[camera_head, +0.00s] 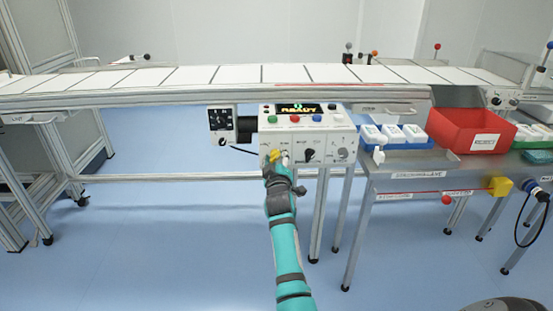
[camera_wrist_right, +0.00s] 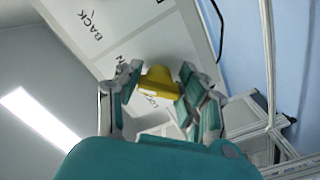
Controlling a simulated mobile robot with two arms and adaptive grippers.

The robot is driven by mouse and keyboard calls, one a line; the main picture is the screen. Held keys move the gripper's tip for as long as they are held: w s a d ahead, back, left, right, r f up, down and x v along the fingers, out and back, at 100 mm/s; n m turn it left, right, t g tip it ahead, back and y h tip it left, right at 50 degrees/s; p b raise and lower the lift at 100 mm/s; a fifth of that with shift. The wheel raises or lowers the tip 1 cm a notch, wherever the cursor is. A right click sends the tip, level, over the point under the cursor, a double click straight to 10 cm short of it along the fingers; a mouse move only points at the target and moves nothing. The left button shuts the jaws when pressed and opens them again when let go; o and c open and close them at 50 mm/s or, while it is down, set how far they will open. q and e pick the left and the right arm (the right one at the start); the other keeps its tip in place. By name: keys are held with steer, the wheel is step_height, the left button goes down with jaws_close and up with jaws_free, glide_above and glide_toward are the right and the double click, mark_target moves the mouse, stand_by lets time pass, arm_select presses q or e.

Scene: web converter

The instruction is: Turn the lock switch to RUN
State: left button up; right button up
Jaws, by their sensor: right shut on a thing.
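The control box (camera_head: 325,146) stands at the front of the conveyor, with a display reading READY, coloured buttons and dark knobs. The yellow lock switch (camera_head: 274,155) is at the lower left of its front face. My right gripper (camera_head: 277,165) is at the switch, with its arm reaching up from below. In the right wrist view, the yellow handle (camera_wrist_right: 158,79) sits between the two fingers of my right gripper (camera_wrist_right: 160,88), which are shut on it. The fingers partly cover the panel lettering near the switch, so its set position is unclear. My left gripper is not in view.
A conveyor (camera_head: 200,75) with white plates runs across behind the box. A small black switch unit (camera_head: 222,124) is left of it. To the right, a metal table (camera_head: 400,165) holds a red bin (camera_head: 470,131) and a blue tray (camera_head: 398,144) with white parts.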

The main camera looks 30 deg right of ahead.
mark_target(276, 155)
steer(key=shift+f, duration=0.15)
steer(key=o, duration=1.2)
steer(key=shift+r, duration=0.2)
step_height(276, 155, up, 10)
steer(key=shift+f, duration=0.15)
steer(key=shift+s+r, duration=0.15)
steer(key=shift+r, duration=0.1)
steer(key=shift+w+f, duration=0.15)
steer(key=shift+w, duration=0.05)
steer(key=shift+f, duration=0.1)
